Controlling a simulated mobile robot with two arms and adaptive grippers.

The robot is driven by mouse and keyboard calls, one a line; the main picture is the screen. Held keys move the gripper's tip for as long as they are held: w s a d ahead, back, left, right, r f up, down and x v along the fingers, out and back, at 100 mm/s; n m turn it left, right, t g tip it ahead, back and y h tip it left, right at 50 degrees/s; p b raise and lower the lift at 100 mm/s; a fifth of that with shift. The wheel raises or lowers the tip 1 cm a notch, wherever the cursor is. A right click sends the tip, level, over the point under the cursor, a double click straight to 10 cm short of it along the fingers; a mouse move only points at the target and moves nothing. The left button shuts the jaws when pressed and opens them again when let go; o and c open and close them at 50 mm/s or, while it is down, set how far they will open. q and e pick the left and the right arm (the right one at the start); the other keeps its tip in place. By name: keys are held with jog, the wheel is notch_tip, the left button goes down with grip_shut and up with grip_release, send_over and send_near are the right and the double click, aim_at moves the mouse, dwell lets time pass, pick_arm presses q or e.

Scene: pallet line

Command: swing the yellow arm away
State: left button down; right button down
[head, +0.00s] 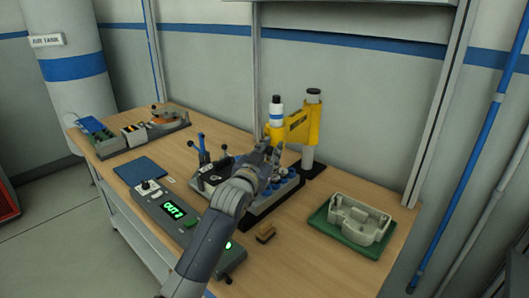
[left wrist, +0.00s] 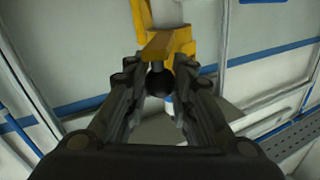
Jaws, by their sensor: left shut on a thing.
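In the head view my gripper and wrist hide the knob. My right gripper is in neither view.
Below my gripper is a dark fixture with blue-grey round parts (head: 290,179). A green tray (head: 330,236) with a pale housing (head: 359,217) lies to the right, a small brown block (head: 265,233) in front. A control box (head: 165,207) and blue-handled clamp (head: 202,150) stand left.

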pick_arm(q)
jog(key=shift+s+d, duration=0.1)
jog(key=shift+d, duration=0.15)
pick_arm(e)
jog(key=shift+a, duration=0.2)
pick_arm(q)
jog(key=c, duration=1.3)
grip_release()
jog(key=shift+d, duration=0.1)
jog(key=shift+c, duration=0.2)
jog(key=shift+s+d+r, duration=0.1)
jog(key=shift+d, duration=0.05)
jog(key=shift+a, duration=0.2)
jog(key=shift+s+a, duration=0.25)
jog(key=shift+s, duration=0.25)
jog(key=v, duration=1)
jog(key=shift+s, duration=0.45)
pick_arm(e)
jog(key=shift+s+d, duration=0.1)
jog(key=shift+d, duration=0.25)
